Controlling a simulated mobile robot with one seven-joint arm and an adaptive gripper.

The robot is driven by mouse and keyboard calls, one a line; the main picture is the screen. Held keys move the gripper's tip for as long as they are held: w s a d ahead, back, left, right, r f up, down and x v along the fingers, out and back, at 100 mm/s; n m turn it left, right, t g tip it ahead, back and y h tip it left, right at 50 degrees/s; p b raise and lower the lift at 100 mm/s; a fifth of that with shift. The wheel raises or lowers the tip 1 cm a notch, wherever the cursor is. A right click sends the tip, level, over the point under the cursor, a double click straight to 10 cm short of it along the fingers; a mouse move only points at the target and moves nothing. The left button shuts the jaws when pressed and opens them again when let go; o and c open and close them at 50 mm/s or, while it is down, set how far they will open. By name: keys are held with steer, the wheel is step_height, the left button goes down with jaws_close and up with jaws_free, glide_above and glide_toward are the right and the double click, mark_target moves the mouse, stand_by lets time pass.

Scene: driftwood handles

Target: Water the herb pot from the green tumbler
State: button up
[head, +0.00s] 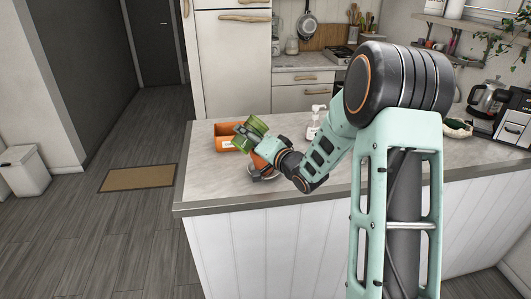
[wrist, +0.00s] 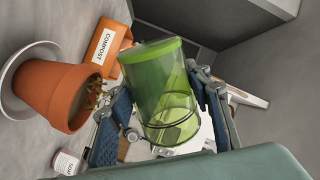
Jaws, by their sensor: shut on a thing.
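The translucent green tumbler (head: 251,132) is tilted and held above the counter beside the herb pot. It also shows in the wrist view (wrist: 158,78), between my two fingers. My gripper (wrist: 160,88) is shut on it. The terracotta herb pot (wrist: 50,90) stands on a pale saucer (wrist: 14,62), with some brownish-green growth at its mouth. In the head view, the tumbler and my gripper partly hide the pot (head: 268,150). I see no stream of water, and I cannot tell how much the tumbler holds.
An orange box labelled COMPOST (wrist: 107,45) stands close to the pot and tumbler. A white pump bottle (head: 315,124) stands behind my arm. A coffee machine (head: 514,120) is at the far right. The counter's front left (head: 208,185) is clear.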

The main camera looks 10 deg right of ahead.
steer(key=shift+f+m+p, duration=0.2)
steer(key=shift+m+p, duration=0.6)
steer(key=shift+p, duration=0.05)
stand_by(2.3)
steer(key=shift+r+m+p, duration=0.15)
steer(key=shift+m+p, duration=0.15)
steer(key=shift+p, duration=0.15)
stand_by(0.7)
